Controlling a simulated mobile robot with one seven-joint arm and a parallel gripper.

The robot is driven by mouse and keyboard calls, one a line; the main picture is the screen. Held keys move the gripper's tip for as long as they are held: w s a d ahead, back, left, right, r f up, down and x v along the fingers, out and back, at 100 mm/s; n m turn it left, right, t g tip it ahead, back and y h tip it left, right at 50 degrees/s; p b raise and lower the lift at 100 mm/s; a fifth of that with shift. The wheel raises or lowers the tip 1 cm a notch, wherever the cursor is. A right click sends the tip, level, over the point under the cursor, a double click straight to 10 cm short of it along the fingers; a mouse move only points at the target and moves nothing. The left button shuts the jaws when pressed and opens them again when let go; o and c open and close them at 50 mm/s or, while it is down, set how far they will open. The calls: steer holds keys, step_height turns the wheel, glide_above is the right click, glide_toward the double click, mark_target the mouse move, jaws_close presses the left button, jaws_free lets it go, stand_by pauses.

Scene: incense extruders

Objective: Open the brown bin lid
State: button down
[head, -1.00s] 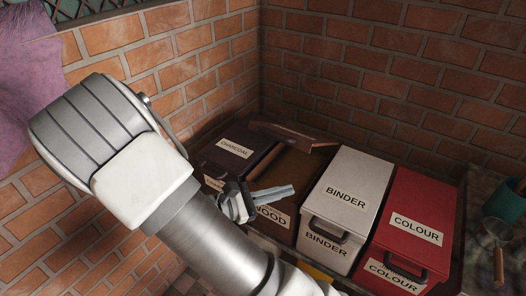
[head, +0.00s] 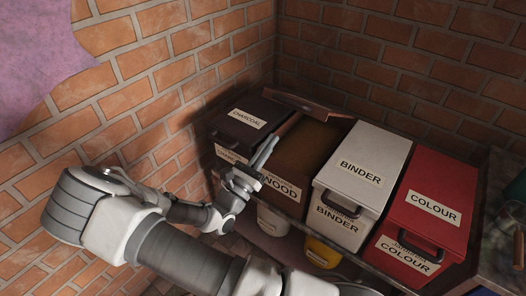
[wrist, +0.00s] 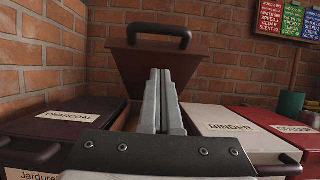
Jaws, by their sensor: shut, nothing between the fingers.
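The brown bin (head: 318,148), labelled WOOD on its front, stands between the dark charcoal bin and the white binder bin. Its lid (head: 300,104) is raised at the back, and brown contents show inside the bin. In the wrist view the lid (wrist: 152,62) stands tilted up with its dark handle at the top, beyond my fingers. My gripper (head: 266,153) is shut and empty, over the front left of the brown bin. In the wrist view the fingers (wrist: 160,100) lie together, pointing towards the raised lid; whether they touch it is unclear.
The charcoal bin (head: 240,129), white binder bin (head: 366,160) and red colour bin (head: 432,205) have closed lids. Brick walls (head: 390,65) close off the back and left. Smaller white and yellow containers (head: 322,252) sit below the bins.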

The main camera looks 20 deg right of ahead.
steer(key=w+d+r, duration=0.3)
steer(key=d+r, duration=0.1)
steer(key=r, duration=0.1)
steer(key=shift+w+d+r, duration=0.15)
steer(key=shift+d+r, duration=0.1)
steer(key=shift+r, duration=0.1)
